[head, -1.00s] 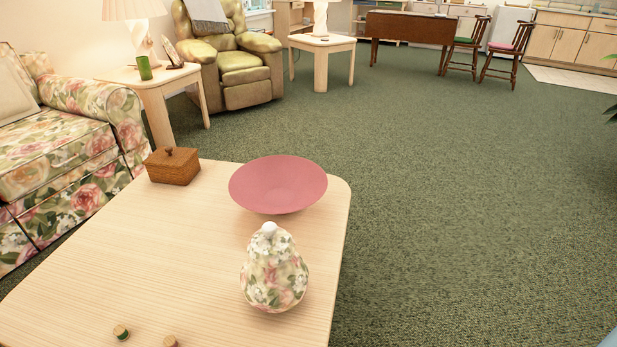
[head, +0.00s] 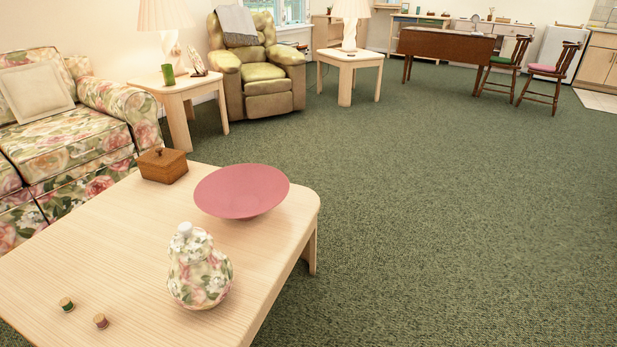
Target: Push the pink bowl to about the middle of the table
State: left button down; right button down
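The pink bowl (head: 241,191) is wide and shallow and stands upright on the light wooden table (head: 120,255), near its far right corner. A floral lidded jar (head: 199,270) stands on the table in front of the bowl, nearer to me. A brown wooden box (head: 163,166) with a knob sits to the left of the bowl, by the table's far edge. Neither of my grippers shows in the head view.
Two small spools (head: 67,304) and (head: 101,321) lie on the near part of the table. A floral sofa (head: 75,140) stands along the left. A side table (head: 178,88) and a green armchair (head: 258,75) are behind. Green carpet (head: 430,210) is open to the right.

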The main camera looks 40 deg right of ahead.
aim_at(241, 192)
jog(key=l+u, duration=0.3)
jog(key=l, duration=1.45)
